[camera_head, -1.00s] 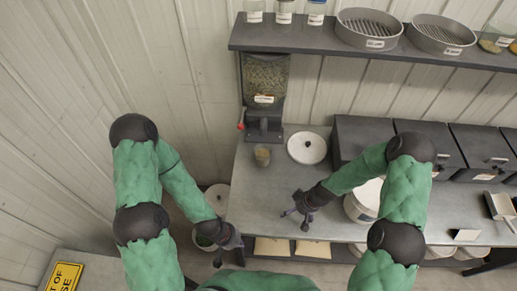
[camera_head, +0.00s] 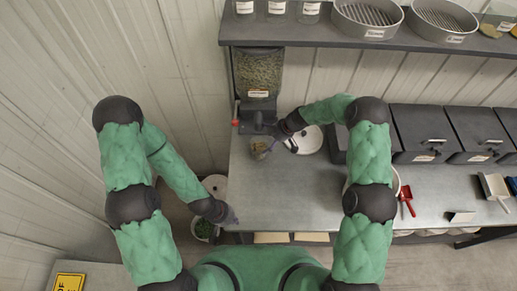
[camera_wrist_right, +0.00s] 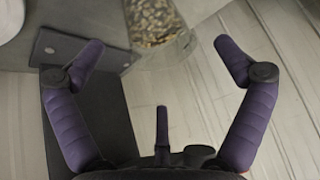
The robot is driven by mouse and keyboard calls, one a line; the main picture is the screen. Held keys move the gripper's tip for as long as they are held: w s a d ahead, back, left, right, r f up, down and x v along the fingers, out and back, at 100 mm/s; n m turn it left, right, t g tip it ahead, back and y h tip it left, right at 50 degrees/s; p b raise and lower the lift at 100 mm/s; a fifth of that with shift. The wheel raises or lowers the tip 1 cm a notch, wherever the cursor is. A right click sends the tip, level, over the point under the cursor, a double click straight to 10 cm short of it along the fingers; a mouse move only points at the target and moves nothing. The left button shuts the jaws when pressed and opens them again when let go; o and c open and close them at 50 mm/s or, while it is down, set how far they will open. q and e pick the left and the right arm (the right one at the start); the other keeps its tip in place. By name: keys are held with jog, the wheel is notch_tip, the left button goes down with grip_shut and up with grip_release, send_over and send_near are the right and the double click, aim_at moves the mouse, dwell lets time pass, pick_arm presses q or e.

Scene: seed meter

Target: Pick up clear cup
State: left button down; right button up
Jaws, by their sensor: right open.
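The clear cup (camera_head: 259,151) stands on the grey bench just in front of the seed dispenser (camera_head: 258,85). It holds brown seeds. In the right wrist view the cup (camera_wrist_right: 158,40) is at the top middle, partly cut off by the frame edge. My right gripper (camera_head: 275,143) is open beside the cup, on its right in the head view. In the right wrist view its two purple fingers (camera_wrist_right: 160,50) are spread, with the cup ahead between the tips. My left gripper (camera_head: 230,215) hangs low by the bench's left front corner; its fingers are too small to read.
Dark bins (camera_head: 425,135) line the back right. A red scoop (camera_head: 406,200) lies on the bench. The bench's front middle (camera_head: 285,205) is clear.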

jog(key=p, duration=0.2)
send_over(260, 146)
jog(key=s, duration=0.3)
jog(key=shift+s+f, duration=0.1)
jog(key=shift+f, duration=2.65)
jog(key=c, duration=1.1)
